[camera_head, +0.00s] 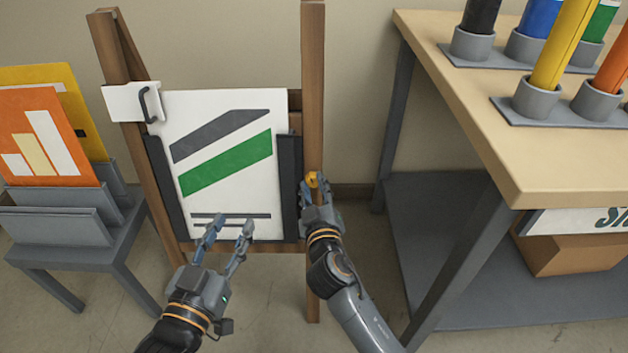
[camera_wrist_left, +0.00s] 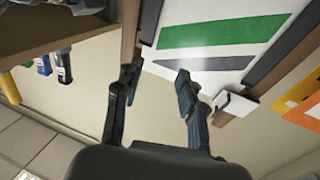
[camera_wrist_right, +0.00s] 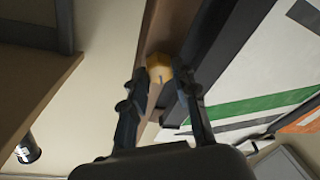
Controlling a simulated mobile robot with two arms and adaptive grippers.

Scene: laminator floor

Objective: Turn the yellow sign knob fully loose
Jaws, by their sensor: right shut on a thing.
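The yellow knob (camera_head: 312,179) sits on the right wooden post of the easel, beside the dark right rail. My right gripper (camera_head: 317,190) is at the knob from below. In the right wrist view the knob (camera_wrist_right: 159,68) is between the two fingers, which are shut on it. A white sign (camera_head: 225,150) with grey and green stripes stands on the easel between two dark rails. My left gripper (camera_head: 233,222) is open and empty in front of the sign's lower part. The left wrist view also shows its fingers (camera_wrist_left: 155,75) apart.
A workbench (camera_head: 500,100) with coloured rolls in grey holders stands at the right, with a cardboard box (camera_head: 575,245) on its lower shelf. A grey rack (camera_head: 65,225) with orange and yellow signs stands at the left. A white clip block with a black handle (camera_head: 135,102) is on the left post.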

